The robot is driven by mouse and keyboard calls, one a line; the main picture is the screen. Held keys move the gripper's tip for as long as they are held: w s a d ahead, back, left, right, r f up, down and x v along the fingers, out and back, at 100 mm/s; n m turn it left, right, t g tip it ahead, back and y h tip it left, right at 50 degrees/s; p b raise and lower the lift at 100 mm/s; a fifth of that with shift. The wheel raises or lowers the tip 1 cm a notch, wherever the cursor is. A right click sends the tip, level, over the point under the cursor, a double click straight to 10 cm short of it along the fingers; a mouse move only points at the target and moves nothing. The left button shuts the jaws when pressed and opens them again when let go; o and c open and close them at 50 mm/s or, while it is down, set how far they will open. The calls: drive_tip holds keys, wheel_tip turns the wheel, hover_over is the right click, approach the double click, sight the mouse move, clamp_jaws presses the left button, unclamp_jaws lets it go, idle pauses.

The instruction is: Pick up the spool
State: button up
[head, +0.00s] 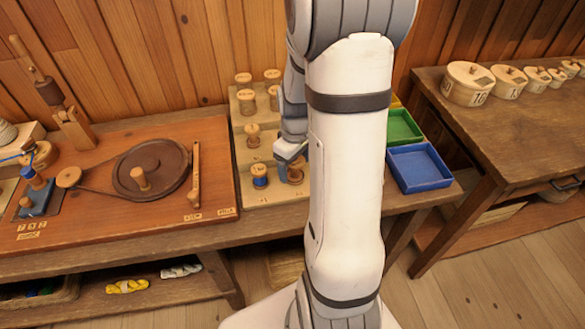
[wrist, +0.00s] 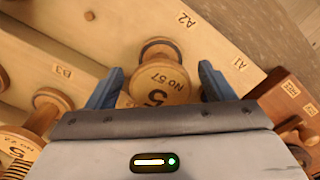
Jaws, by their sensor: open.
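A wooden spool (wrist: 163,88) stands on the stepped rack, its round top marked "5" and "NO 57" in the wrist view. My gripper (wrist: 161,68) is open, with one blue finger on each side of this spool. A gap shows between the spool and each finger, and the gripper is not closed on it. In the head view my gripper (head: 291,158) is low over the front of the rack, beside my white arm. A spool top (head: 296,174) shows just under it, partly hidden by the fingers.
A spool with blue thread (head: 260,175) stands close to the left of the gripper. Several other spools, including one in the middle (head: 252,133), stand on the rack's steps. A green tray (head: 403,126) and a blue tray (head: 420,167) lie to the right. A winding board (head: 110,205) lies left.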

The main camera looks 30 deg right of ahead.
wheel_tip(320, 180, down, 2)
drive_tip(key=shift+f, duration=0.25)
drive_tip(key=shift+c, duration=0.6)
drive_tip(key=c, duration=1)
drive_tip(key=shift+o, duration=0.2)
drive_tip(key=shift+r, duration=0.1)
